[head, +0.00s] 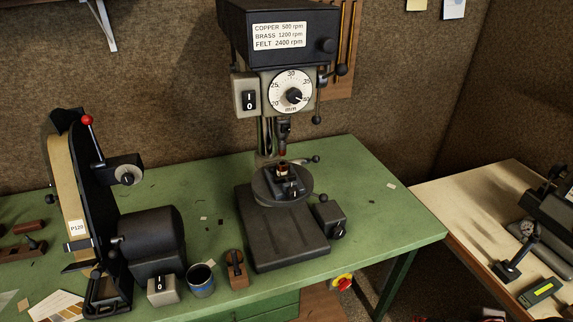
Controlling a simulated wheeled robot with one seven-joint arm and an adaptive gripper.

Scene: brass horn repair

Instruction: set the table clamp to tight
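A drill press (293,45) stands on the green bench, with a round table (268,183) above its dark base (283,243). A small dark vise-like fixture (288,187) with a reddish-brown piece (283,170) sits on the round table. A short lever with a dark ball end (314,159) sticks out to the right behind the table. A grey box with a dark knob (337,231) sits at the base's right side, with a small ball handle (325,198) above it. No clamp markings are readable, so I cannot tell which control is the table clamp or its setting. My gripper is not in view.
A belt sander (68,190) stands at the left, with a switch box (162,290), a blue-banded cup (202,281) and a brown block with a dark handle (236,268) in front. The green bench (390,218) is mostly clear right of the press. A pale table (450,205) holds tools.

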